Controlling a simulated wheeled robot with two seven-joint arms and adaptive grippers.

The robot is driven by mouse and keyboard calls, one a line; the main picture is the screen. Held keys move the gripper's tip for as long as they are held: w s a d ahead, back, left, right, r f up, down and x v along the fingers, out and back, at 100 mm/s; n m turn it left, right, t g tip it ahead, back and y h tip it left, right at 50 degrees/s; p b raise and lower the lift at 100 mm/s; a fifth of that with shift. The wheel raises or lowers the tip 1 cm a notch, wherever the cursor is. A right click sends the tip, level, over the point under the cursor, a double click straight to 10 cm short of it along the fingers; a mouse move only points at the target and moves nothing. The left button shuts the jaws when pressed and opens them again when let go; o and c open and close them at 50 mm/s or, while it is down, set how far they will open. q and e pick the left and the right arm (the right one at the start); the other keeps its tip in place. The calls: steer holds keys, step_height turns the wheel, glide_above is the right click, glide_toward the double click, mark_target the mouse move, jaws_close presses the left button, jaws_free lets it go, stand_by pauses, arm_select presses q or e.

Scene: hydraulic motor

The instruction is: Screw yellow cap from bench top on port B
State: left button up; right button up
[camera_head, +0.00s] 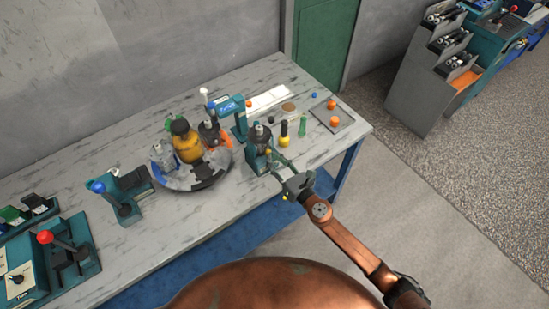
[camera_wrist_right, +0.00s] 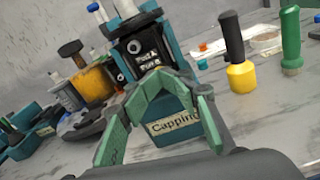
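The hydraulic motor (camera_head: 260,135) sits in a teal fixture on the bench; the wrist view shows its dark body (camera_wrist_right: 142,45) with port lettering above a teal block labelled "Capping" (camera_wrist_right: 172,125). My right gripper (camera_head: 279,163) is at the fixture's front right side. Its green fingers (camera_wrist_right: 178,85) are apart, with the block seen between them and nothing clearly held. A black-handled tool with a yellow lower end (camera_head: 284,139) stands to the right of the fixture and shows in the wrist view (camera_wrist_right: 241,75). My left gripper is out of view.
A green-handled tool (camera_head: 302,127) stands beside the black one. Orange caps (camera_head: 335,121) lie on a grey plate (camera_head: 345,115) at the bench's right end. A round tray (camera_head: 200,182) with a yellow bottle (camera_head: 187,145) stands left. The bench (camera_head: 170,235) is clear at the front.

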steer(key=n, duration=0.3)
steer(key=n+p, duration=0.1)
steer(key=n, duration=0.3)
steer(key=n+p, duration=0.1)
steer(key=n, duration=0.2)
steer(key=shift+s+a+f, duration=0.1)
steer(key=shift+s+f, duration=0.1)
steer(key=shift+f, duration=0.1)
steer(key=shift+w+r, duration=0.1)
steer(key=shift+r, duration=0.15)
steer(key=shift+r, duration=0.1)
jaws_close()
